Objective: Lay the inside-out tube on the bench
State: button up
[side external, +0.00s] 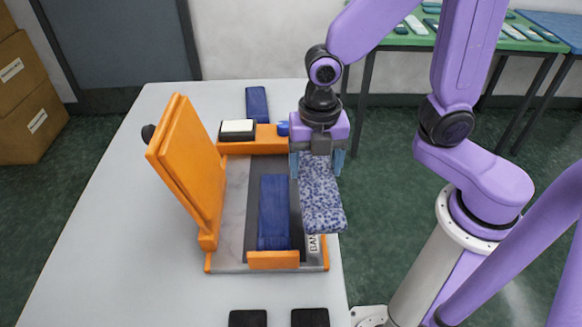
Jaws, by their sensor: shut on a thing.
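My gripper (319,172) is above the right edge of the orange machine, its fingers pointing down. It is shut on a speckled blue-and-white tube (322,205), which hangs below the fingers toward the front. The tube's lower end is over or close to the machine's right side; I cannot tell whether it touches. The light grey bench (105,220) lies under the machine, with its widest bare part to the left. A plain dark blue tube (273,212) lies on the machine's bed. Another dark blue piece (257,104) lies on the bench behind the machine.
The orange machine has a raised lid (180,165) tilted up on its left. A black box with a white top (238,129) and a blue knob (283,128) are at its back. Two black pads (248,318) (310,317) lie at the bench's front edge. A green table (470,35) stands behind.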

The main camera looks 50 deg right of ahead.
jog(key=shift+s+d+r, duration=0.3)
jog(key=shift+s, duration=0.35)
jog(key=shift+s+d+r, duration=0.35)
jog(key=shift+s, duration=0.25)
jog(key=shift+s+d+r, duration=0.3)
jog(key=shift+s, duration=0.35)
jog(key=shift+w, duration=0.1)
